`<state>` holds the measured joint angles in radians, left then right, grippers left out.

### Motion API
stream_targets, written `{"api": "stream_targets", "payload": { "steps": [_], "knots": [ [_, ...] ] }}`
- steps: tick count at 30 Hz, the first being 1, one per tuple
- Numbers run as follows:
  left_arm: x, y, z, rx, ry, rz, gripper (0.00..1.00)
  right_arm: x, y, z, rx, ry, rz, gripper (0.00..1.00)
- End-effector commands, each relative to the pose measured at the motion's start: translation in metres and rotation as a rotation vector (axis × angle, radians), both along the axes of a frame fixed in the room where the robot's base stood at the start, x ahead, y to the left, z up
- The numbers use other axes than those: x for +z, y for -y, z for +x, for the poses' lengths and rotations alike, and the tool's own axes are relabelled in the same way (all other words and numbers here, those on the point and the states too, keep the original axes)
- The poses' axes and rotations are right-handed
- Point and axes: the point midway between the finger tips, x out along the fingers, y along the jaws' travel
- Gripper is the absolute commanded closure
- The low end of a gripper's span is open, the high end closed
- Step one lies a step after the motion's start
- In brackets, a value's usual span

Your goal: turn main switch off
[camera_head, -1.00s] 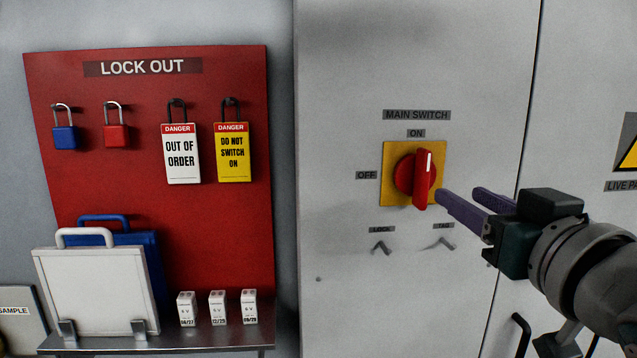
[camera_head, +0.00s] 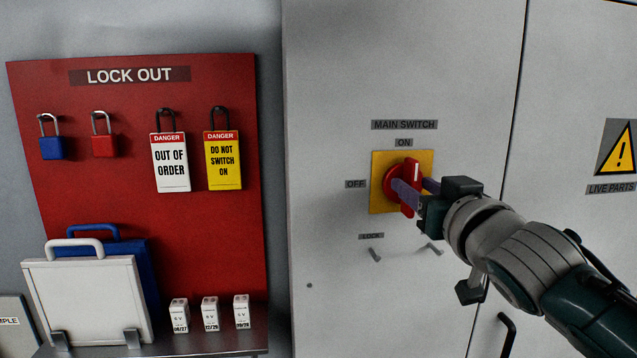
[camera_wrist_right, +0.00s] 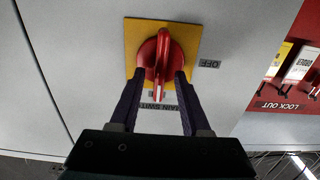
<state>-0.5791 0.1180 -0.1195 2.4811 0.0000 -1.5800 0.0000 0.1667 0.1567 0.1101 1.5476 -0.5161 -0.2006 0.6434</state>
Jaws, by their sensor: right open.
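The main switch is a red rotary knob (camera_head: 414,172) on a yellow plate (camera_head: 424,160), mounted on a grey cabinet door. Its handle stands upright, with the white mark at the top toward the ON label (camera_head: 404,142). The OFF label (camera_head: 356,184) is to its left. My right gripper (camera_head: 411,188) is at the knob, its purple fingers open. In the right wrist view, the fingers (camera_wrist_right: 156,78) lie one on each side of the red handle (camera_wrist_right: 161,62), with gaps visible between them and the handle. My left gripper is in neither view.
Below the switch are two small hooks, one under a LOCK label (camera_head: 371,236). A red lock out board (camera_head: 200,235) at left holds padlocks and danger tags. A black door handle (camera_head: 507,335) is at lower right.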

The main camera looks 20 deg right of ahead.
Motion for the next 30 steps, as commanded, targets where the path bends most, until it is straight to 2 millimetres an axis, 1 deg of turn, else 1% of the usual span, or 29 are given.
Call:
{"api": "stream_targets", "payload": {
  "steps": [1, 12, 14, 30],
  "knots": [
    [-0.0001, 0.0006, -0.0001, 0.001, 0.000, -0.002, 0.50, -0.0001, 0.0000, -0.0001, 0.000, 0.000, 0.000, 0.53],
    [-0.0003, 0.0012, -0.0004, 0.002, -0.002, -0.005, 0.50, 0.0000, -0.0002, -0.0004, 0.000, 0.000, 0.000, 0.95],
    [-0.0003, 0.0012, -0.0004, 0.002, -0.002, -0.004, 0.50, 0.0000, -0.0002, -0.0004, 0.000, 0.000, 0.000, 1.00],
    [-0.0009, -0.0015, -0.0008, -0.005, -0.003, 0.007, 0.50, 0.0000, -0.0006, -0.0003, 0.001, -0.003, -0.012, 1.00]
  ]
}}
